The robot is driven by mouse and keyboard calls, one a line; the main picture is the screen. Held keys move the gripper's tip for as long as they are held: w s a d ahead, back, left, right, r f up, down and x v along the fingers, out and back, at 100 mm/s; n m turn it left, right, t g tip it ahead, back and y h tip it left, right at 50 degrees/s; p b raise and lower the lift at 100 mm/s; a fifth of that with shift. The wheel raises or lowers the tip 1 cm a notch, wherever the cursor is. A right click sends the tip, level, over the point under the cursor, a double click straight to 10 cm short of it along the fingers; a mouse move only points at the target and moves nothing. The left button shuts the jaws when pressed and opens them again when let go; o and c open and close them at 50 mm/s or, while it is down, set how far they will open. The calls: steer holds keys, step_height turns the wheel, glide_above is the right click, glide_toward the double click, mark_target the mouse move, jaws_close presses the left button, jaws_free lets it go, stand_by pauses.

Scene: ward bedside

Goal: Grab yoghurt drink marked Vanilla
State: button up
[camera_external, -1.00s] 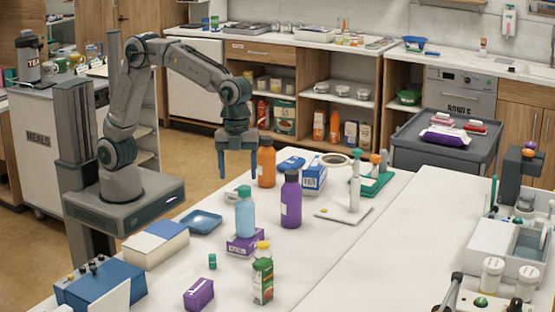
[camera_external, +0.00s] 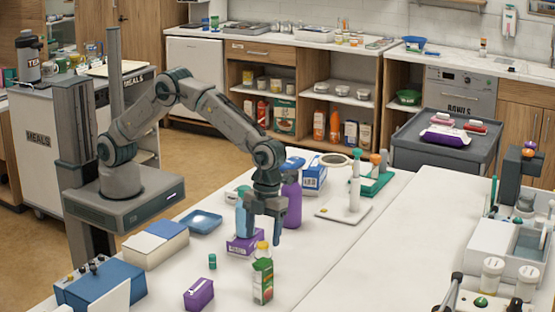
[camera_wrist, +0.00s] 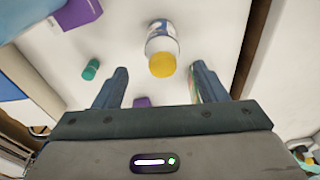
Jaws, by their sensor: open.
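A small white bottle with a yellow cap (camera_external: 263,249) stands on the white table, partly hidden behind a green carton; it is the likely yoghurt drink. In the wrist view the bottle (camera_wrist: 162,42) is upright, with a blue-and-white label whose wording I cannot read. My gripper (camera_external: 264,231) is open and empty, pointing down over the table just above and behind the bottle. In the wrist view the yellow cap lies just beyond the gap between the fingertips (camera_wrist: 158,80), and neither finger appears to touch it.
The green carton (camera_external: 262,281) stands close in front. A light blue bottle (camera_external: 241,218), a purple bottle (camera_external: 292,205) and a purple box (camera_external: 243,244) crowd around my gripper. A small teal item (camera_external: 212,261) and another purple box (camera_external: 198,294) lie left. The table's right is clearer.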

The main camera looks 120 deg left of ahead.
mark_target(263, 244)
steer(key=shift+w+d+f+p, duration=0.15)
steer(key=shift+f+p, duration=0.15)
steer(key=shift+f, duration=0.75)
steer(key=shift+s+d+f+p, duration=0.15)
steer(key=shift+f+p, duration=0.2)
steer(key=shift+f, duration=0.75)
steer(key=shift+w+d+f+p, duration=0.15)
steer(key=shift+f+p, duration=0.15)
steer(key=shift+f, duration=0.75)
steer(key=c, duration=1.1)
